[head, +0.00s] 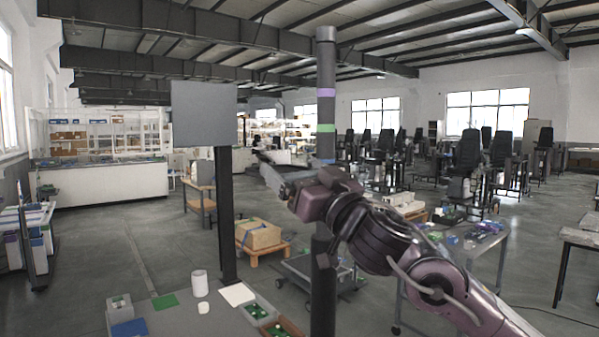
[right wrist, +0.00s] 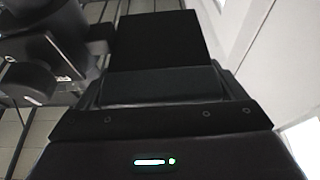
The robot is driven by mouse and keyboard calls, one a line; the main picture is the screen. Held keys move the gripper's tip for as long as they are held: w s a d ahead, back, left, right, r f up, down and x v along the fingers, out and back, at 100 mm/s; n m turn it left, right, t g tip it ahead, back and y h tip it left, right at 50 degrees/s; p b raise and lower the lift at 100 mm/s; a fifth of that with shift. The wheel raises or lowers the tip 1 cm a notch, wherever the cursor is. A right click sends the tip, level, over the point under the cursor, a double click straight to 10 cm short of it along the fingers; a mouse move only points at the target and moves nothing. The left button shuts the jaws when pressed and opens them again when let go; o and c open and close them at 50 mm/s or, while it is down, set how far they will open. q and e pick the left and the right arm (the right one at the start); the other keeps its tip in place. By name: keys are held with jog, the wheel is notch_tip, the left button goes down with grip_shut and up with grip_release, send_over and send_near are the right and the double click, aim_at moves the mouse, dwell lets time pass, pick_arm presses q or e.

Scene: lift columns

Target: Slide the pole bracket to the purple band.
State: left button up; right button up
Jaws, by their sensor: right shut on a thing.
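A dark upright pole (head: 326,60) stands near the middle of the head view. It carries a purple band (head: 326,92) high up, a green band (head: 326,128) below it and a blue band (head: 325,161) lower still. My right gripper (head: 290,174) is in front of the pole, around the blue band's height and below the green and purple bands. It is shut on the pole bracket, whose grey flat part (head: 278,158) seems to show beside the pole; my gripper and arm hide much of it. In the right wrist view a dark block (right wrist: 155,40) fills the middle. My left gripper is not in view.
A grey panel (head: 204,115) on a dark post (head: 226,200) stands left of the pole. A table (head: 195,322) below holds a white cup (head: 199,283), a green card and small bins. A cluttered bench (head: 480,262) is at right. The pole above my gripper looks clear.

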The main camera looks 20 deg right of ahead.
notch_tip(320, 180, up, 14)
jog(key=p, duration=1)
jog(key=shift+r, duration=0.2)
jog(key=o, duration=1.1)
jog(key=shift+f, duration=0.1)
jog(key=b+v, duration=0.3)
jog(key=v, duration=0.5)
jog(key=shift+b, duration=0.3)
